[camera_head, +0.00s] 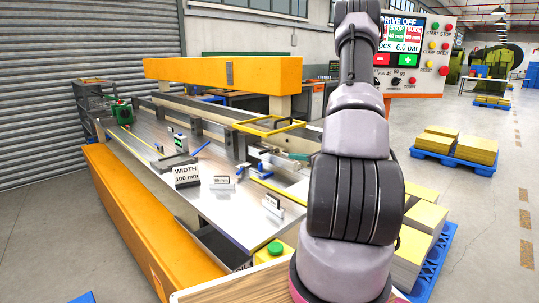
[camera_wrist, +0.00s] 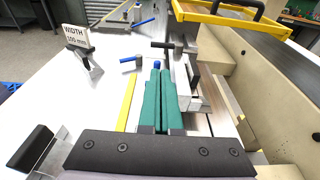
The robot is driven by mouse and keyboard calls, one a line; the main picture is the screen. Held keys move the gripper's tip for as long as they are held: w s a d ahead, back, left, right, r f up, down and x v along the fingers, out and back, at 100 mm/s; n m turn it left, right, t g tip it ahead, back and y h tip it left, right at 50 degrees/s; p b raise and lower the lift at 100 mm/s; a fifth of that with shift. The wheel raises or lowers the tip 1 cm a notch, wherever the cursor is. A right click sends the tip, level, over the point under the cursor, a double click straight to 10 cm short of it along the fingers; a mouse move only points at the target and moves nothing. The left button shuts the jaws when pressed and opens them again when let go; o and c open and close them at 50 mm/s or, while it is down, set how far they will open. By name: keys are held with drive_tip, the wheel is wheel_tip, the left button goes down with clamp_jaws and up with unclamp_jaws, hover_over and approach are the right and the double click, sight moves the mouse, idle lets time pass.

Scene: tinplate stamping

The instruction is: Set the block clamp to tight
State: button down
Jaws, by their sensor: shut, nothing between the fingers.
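My gripper (camera_wrist: 159,75) shows in the wrist view as two long teal fingers side by side, shut and empty. A small blue knob (camera_wrist: 156,64) shows right at the fingertips; I cannot tell whether they touch. Just past it are a short blue lever (camera_wrist: 130,60) and a dark T-shaped handle (camera_wrist: 165,45) by a metal block (camera_wrist: 188,92). No label marks the block clamp; these parts may belong to it. In the head view, a blue lever (camera_head: 240,170) stands on the steel table near this group. My arm hides part of that area.
A white WIDTH 100 mm sign (camera_head: 187,177) stands on the steel table (camera_head: 225,206). A yellow frame handle (camera_head: 268,124) is behind. Another blue lever (camera_head: 201,147) lies farther left. A control panel (camera_head: 418,53) stands at the right. Small signs (camera_head: 222,182) stand along the table.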

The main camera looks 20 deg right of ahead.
sight(262, 152)
drive_tip(key=shift+w, duration=0.1)
drive_tip(key=x, duration=1.4)
drive_tip(key=shift+w+a, duration=0.15)
drive_tip(key=shift+a, duration=0.25)
idle(0.4)
drive_tip(key=shift+w+a, duration=0.2)
drive_tip(key=shift+a, duration=0.05)
drive_tip(key=shift+w+a, duration=0.4)
drive_tip(key=shift+w, duration=0.15)
drive_tip(key=shift+r+x, duration=0.2)
drive_tip(key=shift+x, duration=0.9)
drive_tip(key=shift+w+r, duration=0.1)
drive_tip(key=shift+w, duration=0.1)
